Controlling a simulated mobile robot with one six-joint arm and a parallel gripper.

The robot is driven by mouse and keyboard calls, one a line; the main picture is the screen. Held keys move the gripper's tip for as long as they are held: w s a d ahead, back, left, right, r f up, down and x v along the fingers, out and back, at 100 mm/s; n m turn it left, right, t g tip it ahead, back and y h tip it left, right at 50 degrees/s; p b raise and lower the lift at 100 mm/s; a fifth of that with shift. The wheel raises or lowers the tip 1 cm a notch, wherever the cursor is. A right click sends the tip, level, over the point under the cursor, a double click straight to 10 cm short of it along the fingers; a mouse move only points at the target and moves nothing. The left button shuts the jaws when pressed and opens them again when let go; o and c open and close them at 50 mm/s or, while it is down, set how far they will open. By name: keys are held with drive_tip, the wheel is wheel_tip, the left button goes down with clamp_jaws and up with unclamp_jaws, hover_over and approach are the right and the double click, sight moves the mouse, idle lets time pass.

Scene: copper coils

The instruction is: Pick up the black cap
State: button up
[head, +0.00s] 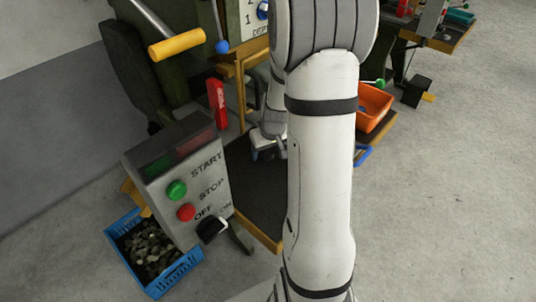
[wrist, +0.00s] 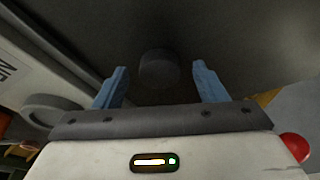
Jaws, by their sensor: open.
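A dark, round, cap-like thing, which I take for the black cap (wrist: 158,68), shows in the wrist view against an almost equally dark surface. My gripper (wrist: 160,80) is open, with one blue finger on each side of it in the picture. The cap appears beyond the fingers; I cannot tell how far, and no contact shows. In the head view my arm hides most of the gripper and I cannot make out the cap. The dark work surface (head: 259,195) there has a wooden edge.
A grey control box (head: 160,170) with green and red buttons and a black switch stands left of my arm. A red handle (head: 217,103) rises behind it. A blue crate (head: 180,272) of dark pieces sits below. An orange bin (head: 374,104) is at right. Open floor lies further right.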

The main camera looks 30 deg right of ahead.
drive_tip(key=shift+c, duration=0.4)
drive_tip(key=c, duration=1)
